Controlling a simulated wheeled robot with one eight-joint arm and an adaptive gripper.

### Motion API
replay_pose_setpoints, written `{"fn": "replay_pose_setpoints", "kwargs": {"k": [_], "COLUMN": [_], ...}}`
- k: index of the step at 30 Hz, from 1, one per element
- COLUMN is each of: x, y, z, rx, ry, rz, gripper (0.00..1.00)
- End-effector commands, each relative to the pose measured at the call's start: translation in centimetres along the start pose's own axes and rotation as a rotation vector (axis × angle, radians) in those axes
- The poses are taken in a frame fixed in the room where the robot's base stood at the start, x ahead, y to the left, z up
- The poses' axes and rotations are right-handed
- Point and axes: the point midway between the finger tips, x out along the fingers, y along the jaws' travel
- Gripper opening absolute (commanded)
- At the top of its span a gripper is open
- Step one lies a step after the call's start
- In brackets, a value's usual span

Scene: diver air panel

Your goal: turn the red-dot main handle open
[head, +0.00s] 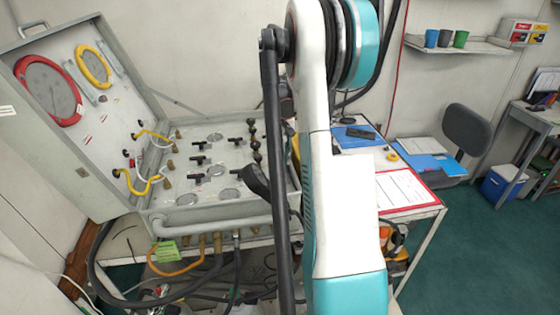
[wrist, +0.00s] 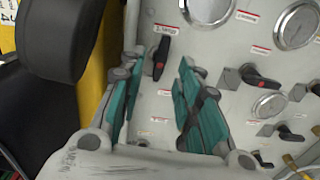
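In the wrist view my gripper (wrist: 155,68) is open, with its two teal fingers spread apart over the panel face. A black handle with a red mark (wrist: 162,56) shows between and just beyond the fingertips, below a small red-edged label. I see no contact with it. A second black handle with a red mark (wrist: 262,79) lies to the right, outside the fingers. I cannot tell from the labels which is the main handle. In the head view the open panel case (head: 160,200) carries several black handles; my arm covers its right side and my gripper is not clearly visible.
Round gauges (wrist: 208,8) and more handles (wrist: 290,134) crowd the panel. A black padded object (wrist: 65,35) and a yellow surface (wrist: 98,85) stand close on the left. In the head view a table with a red-edged sheet (head: 405,188) is right of the case.

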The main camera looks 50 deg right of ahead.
Motion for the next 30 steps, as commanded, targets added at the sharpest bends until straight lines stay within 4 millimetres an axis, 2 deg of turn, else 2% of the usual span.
{"fn": "replay_pose_setpoints", "kwargs": {"k": [6,12,30], "x": [-3.3,-5.0,-5.3], "y": [0.0,-0.1,-0.1], "z": [0.0,0.0,0.0], "rx": [0.000,-0.001,-0.001], "ry": [0.000,0.000,0.000], "rz": [0.000,0.000,0.000], "gripper": [0.31,0.31,0.31]}}
